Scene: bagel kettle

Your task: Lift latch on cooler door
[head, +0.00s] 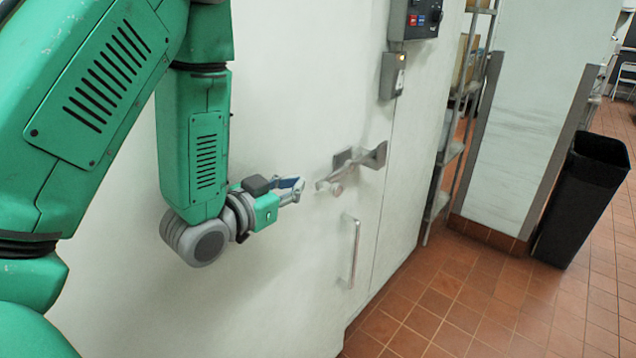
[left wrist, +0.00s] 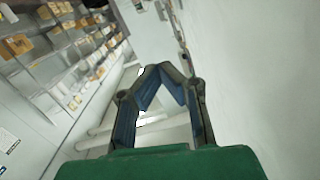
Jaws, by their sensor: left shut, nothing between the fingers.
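The cooler door (head: 310,250) is a large white panel in the head view. Its metal latch (head: 345,172) sticks out near the door's right edge, with a vertical bar handle (head: 355,250) below it. My left gripper (head: 299,188) is shut and empty. In the picture it is just left of the latch's free end, with a small gap between them. In the left wrist view the fingertips (left wrist: 160,72) meet in front of the camera with nothing held. I cannot clearly make out the latch there. My right gripper is not in view.
A control box (head: 415,18) and a smaller grey box (head: 392,75) are on the wall above right of the latch. A black bin (head: 583,200) stands at the right. The tiled floor (head: 440,310) is clear in front. Shelves with boxes (left wrist: 65,45) show in the left wrist view.

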